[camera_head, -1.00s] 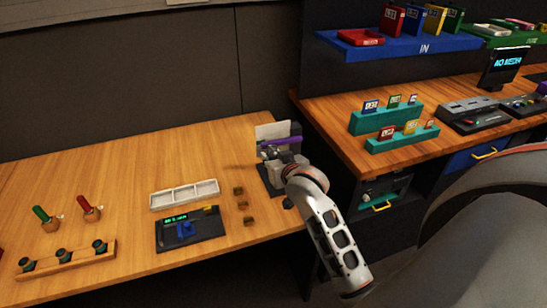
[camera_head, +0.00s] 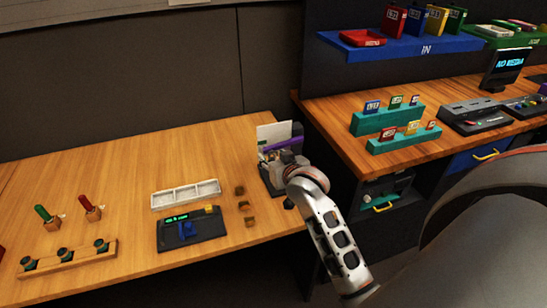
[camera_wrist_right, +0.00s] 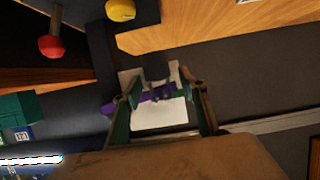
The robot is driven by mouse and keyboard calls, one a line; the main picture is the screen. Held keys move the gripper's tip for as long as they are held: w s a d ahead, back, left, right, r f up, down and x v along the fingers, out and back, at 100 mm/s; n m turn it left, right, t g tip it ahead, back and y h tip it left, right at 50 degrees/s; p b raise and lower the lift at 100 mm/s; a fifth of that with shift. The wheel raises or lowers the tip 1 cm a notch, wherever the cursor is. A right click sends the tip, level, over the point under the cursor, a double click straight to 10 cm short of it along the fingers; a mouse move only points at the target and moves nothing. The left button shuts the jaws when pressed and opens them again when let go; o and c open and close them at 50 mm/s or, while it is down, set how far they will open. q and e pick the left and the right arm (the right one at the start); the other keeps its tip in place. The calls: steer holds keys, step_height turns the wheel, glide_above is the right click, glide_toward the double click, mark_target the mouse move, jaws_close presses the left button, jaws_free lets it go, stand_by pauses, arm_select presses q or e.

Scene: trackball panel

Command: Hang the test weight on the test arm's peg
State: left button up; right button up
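The purple test arm (camera_head: 285,144) stands on a dark stand in front of a white card (camera_head: 273,132), at the right end of the left wooden table. In the right wrist view the purple arm (camera_wrist_right: 157,96) crosses between my fingers, in front of the white card. My right gripper (camera_head: 283,160) is at the stand, close to the arm. In the wrist view its fingers (camera_wrist_right: 162,100) are spread apart; I cannot tell whether they touch the arm. I cannot make out the peg or surely identify the test weight. My left gripper is not in view.
Small brown blocks (camera_head: 244,206) lie left of the stand. A white divided tray (camera_head: 186,194) and a black device with a display (camera_head: 192,231) are farther left. A red ball (camera_wrist_right: 51,45) and a yellow ball (camera_wrist_right: 120,10) show near my right gripper. The back of the left table is clear.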

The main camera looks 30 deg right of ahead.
steer(key=shift+f, duration=0.1)
steer(key=v, duration=1.2)
steer(key=s+d+f+n+g+h, duration=0.1)
steer(key=s+f+n+g, duration=0.2)
steer(key=s+f+n, duration=0.45)
steer(key=s+f+n+g+h, duration=0.1)
steer(key=s+f+n+g, duration=0.3)
steer(key=s, duration=0.6)
steer(key=a+f+m+t+y, duration=0.4)
steer(key=a+f+y, duration=0.3)
steer(key=a+f, duration=0.7)
step_height(320, 180, down, 4)
steer(key=shift+w+f+m, duration=0.1)
steer(key=shift+w+m, duration=0.25)
steer(key=shift+m, duration=0.1)
steer(key=shift+d, duration=0.15)
